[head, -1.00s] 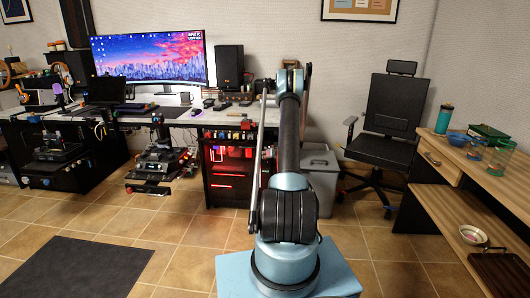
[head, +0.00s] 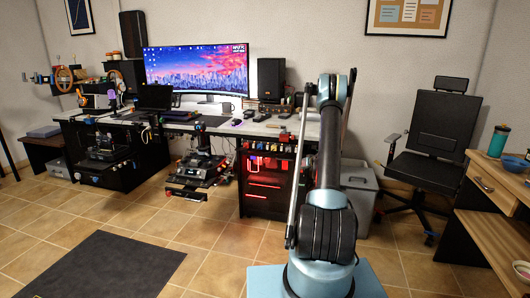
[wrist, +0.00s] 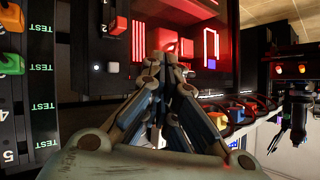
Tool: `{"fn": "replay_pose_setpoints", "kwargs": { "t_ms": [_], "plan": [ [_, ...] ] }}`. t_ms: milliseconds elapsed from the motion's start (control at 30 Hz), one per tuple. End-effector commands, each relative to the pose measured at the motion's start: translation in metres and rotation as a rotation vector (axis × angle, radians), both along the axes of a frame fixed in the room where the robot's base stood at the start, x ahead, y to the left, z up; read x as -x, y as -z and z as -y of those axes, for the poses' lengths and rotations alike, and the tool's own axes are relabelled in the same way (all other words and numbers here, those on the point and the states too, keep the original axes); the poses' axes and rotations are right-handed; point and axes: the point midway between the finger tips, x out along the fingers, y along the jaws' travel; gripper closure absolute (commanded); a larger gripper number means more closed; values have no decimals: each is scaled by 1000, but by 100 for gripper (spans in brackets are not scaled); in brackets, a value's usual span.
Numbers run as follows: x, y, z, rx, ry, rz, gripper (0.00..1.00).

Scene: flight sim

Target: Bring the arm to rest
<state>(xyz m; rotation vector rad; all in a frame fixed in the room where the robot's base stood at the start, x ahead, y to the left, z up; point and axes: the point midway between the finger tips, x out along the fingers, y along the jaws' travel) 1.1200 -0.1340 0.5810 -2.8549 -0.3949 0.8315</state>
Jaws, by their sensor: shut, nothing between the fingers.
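My gripper (wrist: 165,62) shows in the wrist view with its fingers drawn together at the tips, shut and empty. Beyond it in that view is a red-lit dark case (wrist: 200,45); I cannot tell the gap between them. In the head view my blue-grey arm (head: 327,160) stands upright in front of the desk, folded at the top. My gripper is hidden in the head view.
A long desk (head: 275,128) with a monitor (head: 197,72) stands behind my arm, with the red-lit case (head: 268,185) under it. A grey bin (head: 358,180) and black chair (head: 435,135) are right. A wooden table (head: 490,185) is far right.

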Motion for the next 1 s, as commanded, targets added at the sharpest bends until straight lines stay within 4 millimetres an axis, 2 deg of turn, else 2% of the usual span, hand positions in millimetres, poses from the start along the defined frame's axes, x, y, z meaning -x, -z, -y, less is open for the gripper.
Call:
{"fn": "replay_pose_setpoints", "kwargs": {
  "t_ms": [100,467,700,1000],
  "plan": [
    [13,-32,-14,4,-14,-32,100],
    [67,-116,-54,18,-47,-139,100],
    [115,-162,-78,32,-61,-210,100],
    [186,-208,-105,53,-70,-301,100]
  ]
}}
